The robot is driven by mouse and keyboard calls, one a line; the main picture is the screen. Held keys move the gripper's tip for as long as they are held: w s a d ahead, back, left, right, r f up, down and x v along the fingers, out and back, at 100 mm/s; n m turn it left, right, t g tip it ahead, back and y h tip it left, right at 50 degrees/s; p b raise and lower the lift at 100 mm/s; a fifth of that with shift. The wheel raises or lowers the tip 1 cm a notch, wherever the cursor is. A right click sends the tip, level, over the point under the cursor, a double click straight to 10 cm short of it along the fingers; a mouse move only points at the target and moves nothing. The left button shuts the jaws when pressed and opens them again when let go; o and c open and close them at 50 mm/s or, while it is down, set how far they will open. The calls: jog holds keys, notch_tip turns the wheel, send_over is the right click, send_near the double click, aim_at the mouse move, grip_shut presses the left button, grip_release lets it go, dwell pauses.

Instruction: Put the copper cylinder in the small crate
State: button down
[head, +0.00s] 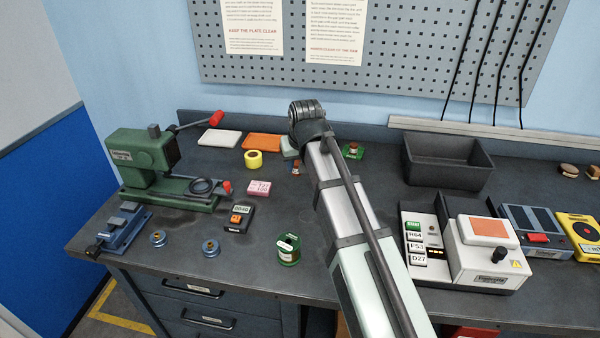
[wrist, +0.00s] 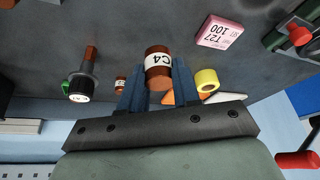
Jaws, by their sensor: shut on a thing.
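The copper cylinder (wrist: 158,62), with a white C4 label, is between the two blue fingers of my gripper (wrist: 158,76) in the wrist view. My gripper is shut on it. In the head view my arm hides most of the gripper, and only a little of the copper cylinder (head: 296,169) shows beside it. Whether the cylinder touches the bench is hard to tell. The crate, a dark grey open bin (head: 448,178), stands on the bench to the right of my arm in the head view. No cylinder shows in its visible part.
A yellow ring (head: 253,159), a pink block (head: 259,188) and an orange pad (head: 262,141) lie left of my gripper. A green-based item (head: 353,152) stands between my arm and the crate. Instruments (head: 487,250) stand in front of the crate.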

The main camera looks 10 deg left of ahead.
aim_at(297, 162)
jog(key=shift+r, duration=0.85)
notch_tip(297, 162, up, 5)
jog(key=shift+w+d+r, duration=0.2)
jog(key=shift+w+d, duration=0.25)
jog(key=w+d+m, duration=0.1)
jog(key=w+d, duration=1)
jog(key=d, duration=0.6)
jog(key=w+d+m, duration=0.1)
jog(key=w+d, duration=0.3)
jog(key=d, duration=1)
jog(key=w+d, duration=0.4)
jog(key=d, duration=1)
jog(key=shift+h, duration=0.5)
jog(key=shift+f, duration=7.6)
jog(key=shift+f, duration=0.1)
